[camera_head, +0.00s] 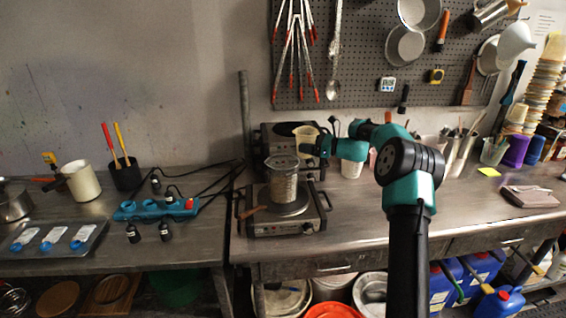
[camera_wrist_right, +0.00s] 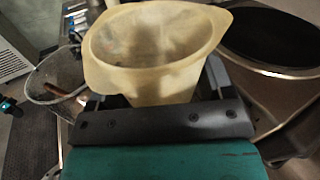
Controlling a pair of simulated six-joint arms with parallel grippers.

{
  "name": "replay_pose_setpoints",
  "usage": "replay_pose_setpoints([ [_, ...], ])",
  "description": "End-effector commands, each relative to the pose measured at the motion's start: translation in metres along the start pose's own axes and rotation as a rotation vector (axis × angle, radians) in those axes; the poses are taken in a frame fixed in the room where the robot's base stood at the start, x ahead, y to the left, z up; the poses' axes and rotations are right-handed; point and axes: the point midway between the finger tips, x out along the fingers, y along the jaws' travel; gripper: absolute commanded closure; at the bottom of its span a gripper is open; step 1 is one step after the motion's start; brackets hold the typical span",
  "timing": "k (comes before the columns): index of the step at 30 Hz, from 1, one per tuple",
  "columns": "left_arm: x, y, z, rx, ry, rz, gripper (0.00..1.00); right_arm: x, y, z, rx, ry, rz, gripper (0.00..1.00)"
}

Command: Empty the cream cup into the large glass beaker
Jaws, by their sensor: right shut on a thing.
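The cream cup (camera_head: 306,136) is held in my right gripper (camera_head: 312,149), above and behind the beaker in the head view. In the right wrist view the cup (camera_wrist_right: 150,48) fills the upper middle, its mouth and pouring lips facing the camera, between the jaws of the gripper (camera_wrist_right: 155,100). Its contents cannot be made out clearly. The large glass beaker (camera_head: 283,186) stands upright on the front hot plate, apart from the cup. Its round rim also shows at the left of the wrist view (camera_wrist_right: 38,98). My left gripper is out of view.
The front hot plate (camera_head: 268,222) has a wooden-handled tool (camera_head: 250,211) at its left. A second hot plate (camera_head: 268,141) stands behind it. A cream pitcher (camera_head: 80,181) and a blue power strip (camera_head: 150,210) are on the left bench.

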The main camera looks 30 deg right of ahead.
Motion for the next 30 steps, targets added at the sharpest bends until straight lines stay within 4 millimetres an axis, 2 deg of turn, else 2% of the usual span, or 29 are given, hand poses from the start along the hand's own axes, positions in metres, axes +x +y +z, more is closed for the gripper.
replay_pose_setpoints([
  [9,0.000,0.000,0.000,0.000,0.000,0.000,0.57,0.000,-0.003,0.038,-0.004,-0.001,0.001,0.56],
  [13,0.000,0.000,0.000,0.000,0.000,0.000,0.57,0.000,-0.004,0.049,-0.002,-0.001,0.000,0.56],
  [24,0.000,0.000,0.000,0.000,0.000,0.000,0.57,0.000,-0.004,0.050,-0.001,0.000,0.000,0.56],
  [30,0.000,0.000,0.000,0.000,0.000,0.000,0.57,0.000,-0.004,0.038,0.000,0.001,0.001,0.56],
])
